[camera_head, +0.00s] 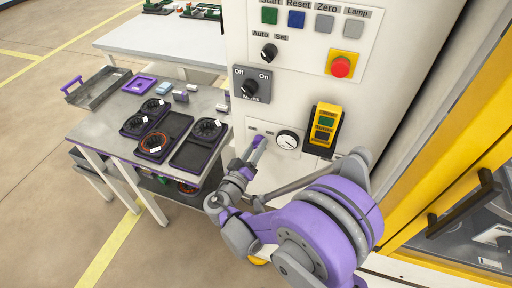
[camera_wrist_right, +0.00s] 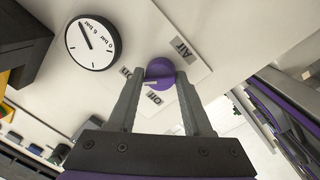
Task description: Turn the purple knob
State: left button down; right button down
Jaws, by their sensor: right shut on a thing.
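The purple knob (camera_wrist_right: 160,68) shows in the right wrist view on the white panel, with an AIR label beside it and smaller labels around it. My right gripper (camera_wrist_right: 160,80) has one finger on each side of the knob and is shut on it. In the head view my right gripper (camera_head: 254,152) reaches the cabinet front just left of the round gauge; the knob is hard to tell apart from the gripper there. My left gripper is in neither view.
The pressure gauge (camera_head: 287,140) sits close to the right of my gripper, and a yellow handheld device (camera_head: 324,127) is beyond it. Above are a rotary switch (camera_head: 251,85) and a red stop button (camera_head: 341,67). A table (camera_head: 91,128) with fan trays stands left.

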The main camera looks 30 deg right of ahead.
jog(key=shift+n, duration=0.3)
jog(key=n+b, duration=0.1)
jog(key=n, duration=0.2)
jog(key=shift+f+n, duration=0.15)
jog(key=shift+n, duration=0.25)
jog(key=shift+s+f+n+t+b, duration=0.1)
jog(key=shift+n+t+b, duration=0.3)
jog(key=shift+n, duration=2.55)
jog(key=shift+n+t+b, duration=0.3)
jog(key=shift+n+b, duration=0.2)
jog(key=shift+n, duration=2.45)
jog(key=shift+c, duration=1.8)
grip_release()
